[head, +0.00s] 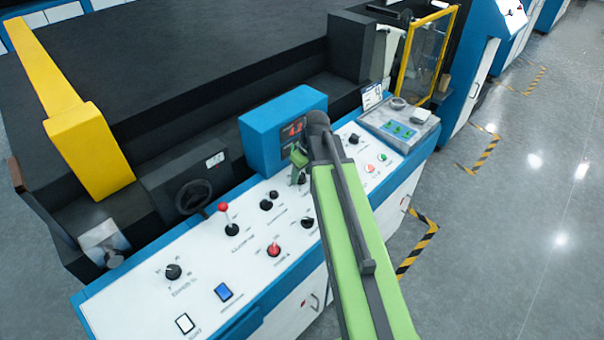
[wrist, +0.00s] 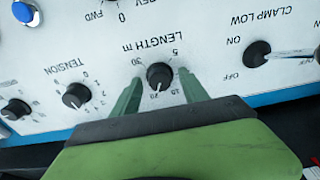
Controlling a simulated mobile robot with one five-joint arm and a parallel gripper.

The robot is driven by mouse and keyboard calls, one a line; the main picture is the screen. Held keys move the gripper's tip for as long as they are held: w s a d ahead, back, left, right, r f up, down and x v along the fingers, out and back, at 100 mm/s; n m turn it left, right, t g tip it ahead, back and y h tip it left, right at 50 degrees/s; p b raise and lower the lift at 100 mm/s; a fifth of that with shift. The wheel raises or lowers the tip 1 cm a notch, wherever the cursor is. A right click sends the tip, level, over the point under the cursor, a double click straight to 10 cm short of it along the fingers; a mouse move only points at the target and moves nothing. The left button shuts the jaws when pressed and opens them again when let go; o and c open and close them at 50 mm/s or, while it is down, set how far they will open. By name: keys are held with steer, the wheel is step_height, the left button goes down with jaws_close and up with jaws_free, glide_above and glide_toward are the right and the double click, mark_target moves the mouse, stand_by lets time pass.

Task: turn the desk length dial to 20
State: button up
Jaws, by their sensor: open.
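The desk length dial (wrist: 160,76) is a small black round knob on the white panel, marked "LENGTH m", in the wrist view, where the lettering is upside down. My gripper (wrist: 159,78) is open, with one green finger on each side of the dial in the picture. White panel shows between the knob and each finger. In the head view my gripper (head: 300,157) is over the desk by the blue display box, and my arm hides part of the panel.
The tension dial (wrist: 76,95) is left of the length dial in the wrist view. A clamp switch (wrist: 257,53) with a pale lever is to the right. The blue display box (head: 283,122) stands close behind my gripper. A red-knobbed lever (head: 225,208) rises from the desk.

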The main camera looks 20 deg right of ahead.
steer(key=p+v, duration=1.7)
steer(key=shift+r, duration=0.15)
steer(key=shift+s, duration=0.1)
